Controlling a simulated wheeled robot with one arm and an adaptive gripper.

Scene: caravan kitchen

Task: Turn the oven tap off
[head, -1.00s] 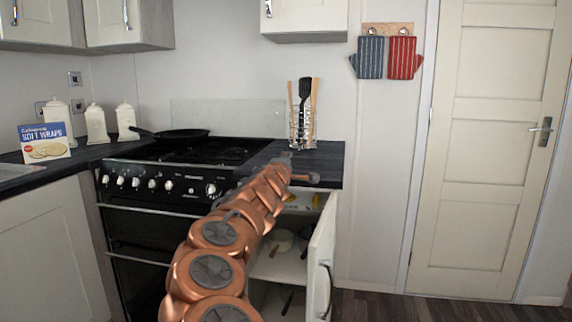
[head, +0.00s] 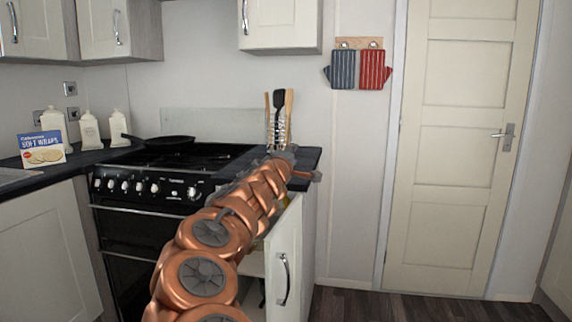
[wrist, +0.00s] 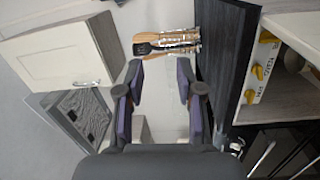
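Several yellow tap handles show in the wrist view, a far one (wrist: 269,37), a middle one (wrist: 257,72) and a near one (wrist: 250,97). They sit on a white labelled panel at the right, under the dark worktop (wrist: 228,60). The labels are too small and turned to read surely, so I cannot tell which is the oven tap. My gripper (wrist: 162,92) is open and empty, with the taps to the right of its fingers. In the head view my gripper (head: 290,165) is at the worktop end, and the taps are mostly hidden behind my arm and the cupboard door.
The cupboard door (head: 285,255) stands partly open below the worktop. The black cooker (head: 150,190) is left of my arm, with a pan (head: 165,141) on top. A utensil rack (head: 278,125) stands behind my gripper. Floor (head: 420,305) is clear at the right.

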